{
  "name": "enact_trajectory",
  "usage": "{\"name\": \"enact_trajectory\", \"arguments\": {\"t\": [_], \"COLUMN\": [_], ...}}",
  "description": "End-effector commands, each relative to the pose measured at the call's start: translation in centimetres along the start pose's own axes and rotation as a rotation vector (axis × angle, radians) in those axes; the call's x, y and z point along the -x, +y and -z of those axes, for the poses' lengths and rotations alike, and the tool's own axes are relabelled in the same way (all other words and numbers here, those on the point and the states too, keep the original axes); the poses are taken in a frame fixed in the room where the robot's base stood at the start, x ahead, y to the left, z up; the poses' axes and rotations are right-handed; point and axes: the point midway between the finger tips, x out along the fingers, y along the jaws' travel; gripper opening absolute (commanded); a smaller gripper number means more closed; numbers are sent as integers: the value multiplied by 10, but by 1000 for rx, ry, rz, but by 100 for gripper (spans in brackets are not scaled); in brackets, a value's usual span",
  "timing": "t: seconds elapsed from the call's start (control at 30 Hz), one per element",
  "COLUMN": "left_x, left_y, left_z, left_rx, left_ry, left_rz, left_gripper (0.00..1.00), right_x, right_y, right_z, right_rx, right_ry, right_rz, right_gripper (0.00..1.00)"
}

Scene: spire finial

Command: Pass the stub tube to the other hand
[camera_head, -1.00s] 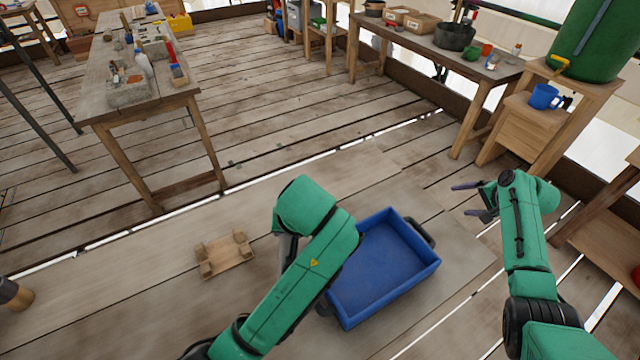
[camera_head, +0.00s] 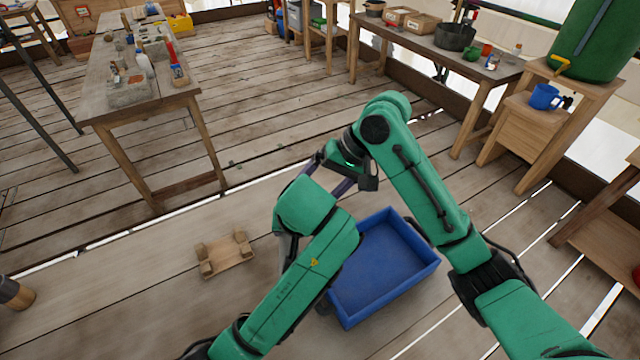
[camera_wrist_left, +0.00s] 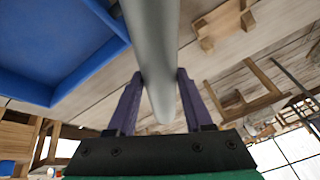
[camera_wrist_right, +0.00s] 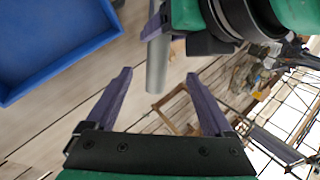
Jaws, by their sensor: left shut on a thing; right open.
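The stub tube is a plain grey cylinder (camera_wrist_left: 152,50) running between the fingers of my left gripper (camera_wrist_left: 155,88) in the left wrist view. My left gripper is shut on it. In the right wrist view the tube (camera_wrist_right: 157,66) sticks out below the left gripper's finger, beyond my own open fingers. My right gripper (camera_wrist_right: 158,95) is open and empty, with its fingertips short of the tube. In the head view the right gripper (camera_head: 325,182) is close to the left wrist, and the left arm hides the tube.
A blue tray (camera_head: 385,268) lies on the plank surface below the arms, partly behind the left arm. A small wooden cradle (camera_head: 225,254) lies to its left. A workbench with tools (camera_head: 135,95) stands at the far left, other tables at the back right.

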Motion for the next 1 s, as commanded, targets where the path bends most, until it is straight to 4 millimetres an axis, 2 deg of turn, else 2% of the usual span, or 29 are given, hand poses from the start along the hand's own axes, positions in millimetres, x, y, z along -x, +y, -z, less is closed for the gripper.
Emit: {"name": "enact_trajectory", "arguments": {"t": [0.2,0.4,0.53,0.73,0.77,0.9,0.97,1.0], "left_x": [0,0,0,0,0,0,0,0], "left_y": [0,0,0,0,0,0,0,0], "left_z": [0,0,0,0,0,0,0,0], "left_rx": [1,1,1,1,1,0,0,0], "left_ry": [1,1,2,1,1,1,1,1], "left_rz": [0,0,0,0,0,-1,-1,-1], "left_gripper": [0,0,0,0,0,0,0,0], "right_x": [-54,-90,-99,-100,-100,-99,-99,-99], "right_y": [0,0,0,0,0,0,0,0], "right_z": [0,0,1,1,1,1,1,1], "right_rx": [-3,-3,-2,-2,-2,-2,-2,-1], "right_ry": [-3,0,2,3,3,3,3,3], "right_rz": [2,2,1,2,2,2,3,4], "right_gripper": [86,86,86,86,83,29,6,0]}}
